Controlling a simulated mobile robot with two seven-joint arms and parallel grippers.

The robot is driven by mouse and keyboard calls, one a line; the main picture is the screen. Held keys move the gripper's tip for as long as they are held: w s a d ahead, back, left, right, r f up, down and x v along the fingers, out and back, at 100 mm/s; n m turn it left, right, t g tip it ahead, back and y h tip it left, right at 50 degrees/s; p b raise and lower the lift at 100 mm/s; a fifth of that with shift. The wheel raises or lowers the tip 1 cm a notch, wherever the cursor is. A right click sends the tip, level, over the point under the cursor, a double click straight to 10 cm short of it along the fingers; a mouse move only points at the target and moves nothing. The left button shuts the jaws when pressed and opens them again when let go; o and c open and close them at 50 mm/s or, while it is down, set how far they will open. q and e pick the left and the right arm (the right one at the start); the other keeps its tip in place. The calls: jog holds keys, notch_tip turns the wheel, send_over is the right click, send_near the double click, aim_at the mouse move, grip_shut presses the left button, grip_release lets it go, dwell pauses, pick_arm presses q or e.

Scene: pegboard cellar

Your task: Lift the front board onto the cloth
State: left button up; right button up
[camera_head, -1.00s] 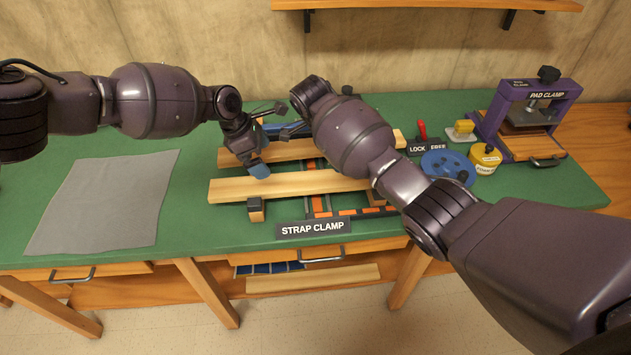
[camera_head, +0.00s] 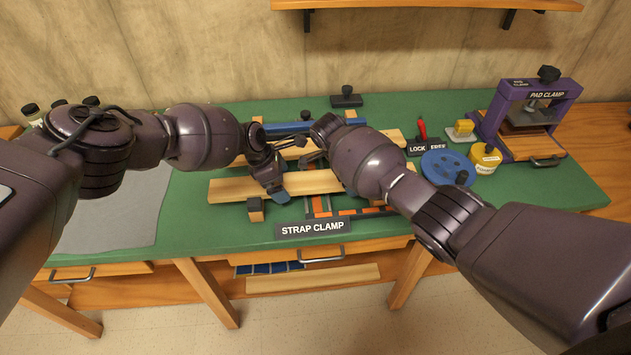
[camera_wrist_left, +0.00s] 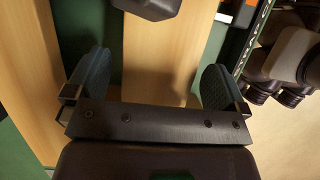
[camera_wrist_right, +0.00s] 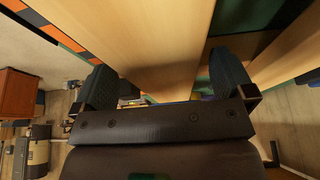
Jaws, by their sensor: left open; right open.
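The front board (camera_head: 232,189) is a long pale plank lying across the strap clamp on the bench. The grey cloth (camera_head: 130,225) lies flat at the left, partly covered by my left arm. My left gripper (camera_head: 275,182) is open over the middle part of the front board. In the left wrist view its fingers (camera_wrist_left: 155,82) are on either side of the front board (camera_wrist_left: 160,50). My right gripper is mostly hidden behind its arm in the head view. In the right wrist view it is open (camera_wrist_right: 165,85), with the front board (camera_wrist_right: 150,40) between its fingers. Contact cannot be told.
A back board (camera_head: 293,152) lies behind the front one. The strap clamp's label (camera_head: 313,228) is at the bench front. A blue disc (camera_head: 446,165), a yellow tub (camera_head: 486,158) and the purple pad clamp (camera_head: 530,110) stand at the right. Green bench top is clear between cloth and boards.

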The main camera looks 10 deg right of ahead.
pick_arm(q)
jog(key=c, duration=1.2)
pick_arm(e)
jog(key=c, duration=1.2)
pick_arm(q)
jog(key=shift+r, duration=0.2)
pick_arm(e)
jog(key=shift+r, duration=0.2)
